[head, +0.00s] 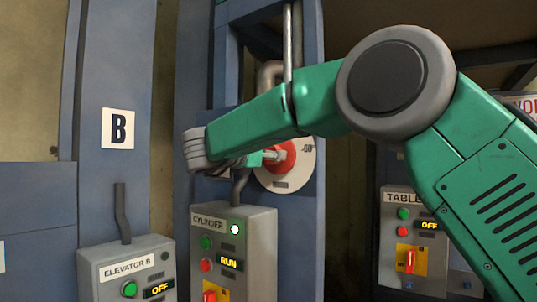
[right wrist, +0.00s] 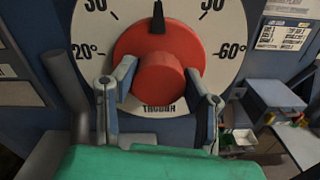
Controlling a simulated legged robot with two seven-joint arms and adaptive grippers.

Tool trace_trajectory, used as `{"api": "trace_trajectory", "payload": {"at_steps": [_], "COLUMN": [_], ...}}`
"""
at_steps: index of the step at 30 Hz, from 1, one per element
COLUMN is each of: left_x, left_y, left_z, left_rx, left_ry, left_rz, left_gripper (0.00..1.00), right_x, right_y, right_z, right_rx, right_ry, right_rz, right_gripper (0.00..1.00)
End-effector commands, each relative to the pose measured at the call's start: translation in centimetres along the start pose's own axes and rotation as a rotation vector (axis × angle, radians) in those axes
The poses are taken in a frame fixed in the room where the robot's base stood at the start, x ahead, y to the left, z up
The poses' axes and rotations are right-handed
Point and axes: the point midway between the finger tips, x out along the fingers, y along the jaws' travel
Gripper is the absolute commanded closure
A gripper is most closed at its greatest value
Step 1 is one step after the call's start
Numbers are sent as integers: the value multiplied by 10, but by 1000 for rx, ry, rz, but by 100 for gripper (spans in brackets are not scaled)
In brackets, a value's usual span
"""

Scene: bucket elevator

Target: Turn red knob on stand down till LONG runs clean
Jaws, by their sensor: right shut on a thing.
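The red knob (right wrist: 168,76) sits on a round white dial (right wrist: 102,25) on the blue stand. Its black pointer stands upright between numbers on both sides, with 20° at the left and 60° at the right. In the head view the red knob (head: 283,158) is partly hidden by my right gripper (head: 268,156), which reaches it from the left. In the right wrist view my right gripper (right wrist: 166,98) has one finger on each side of the knob's round grip and is shut on it. My left gripper is not in view.
Below the dial stands the CYLINDER box (head: 262,240), its display reading RUN. The ELEVATOR B box (head: 103,270) at the left and the TABLE box (head: 433,205) at the right read OFF. A grey table (right wrist: 272,97) with small items is at the right.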

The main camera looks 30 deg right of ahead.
Motion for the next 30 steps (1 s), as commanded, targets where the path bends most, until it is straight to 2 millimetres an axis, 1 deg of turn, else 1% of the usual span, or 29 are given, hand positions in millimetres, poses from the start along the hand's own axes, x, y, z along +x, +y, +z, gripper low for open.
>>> {"api": "trace_trajectory", "payload": {"at_steps": [7, 15, 24, 30], "left_x": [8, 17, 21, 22], "left_y": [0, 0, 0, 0], "left_z": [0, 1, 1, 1], "left_rx": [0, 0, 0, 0], "left_ry": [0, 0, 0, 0], "left_rz": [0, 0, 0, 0], "left_gripper": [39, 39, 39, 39], "right_x": [2, 2, 2, 2], "right_y": [0, 1, 2, 3], "right_z": [1, 1, 1, 1], "right_rx": [-89, -296, -520, -620], "right_ry": [-4, -4, -3, -4], "right_rz": [2, 1, 1, 0], "right_gripper": [88, 88, 88, 88]}}
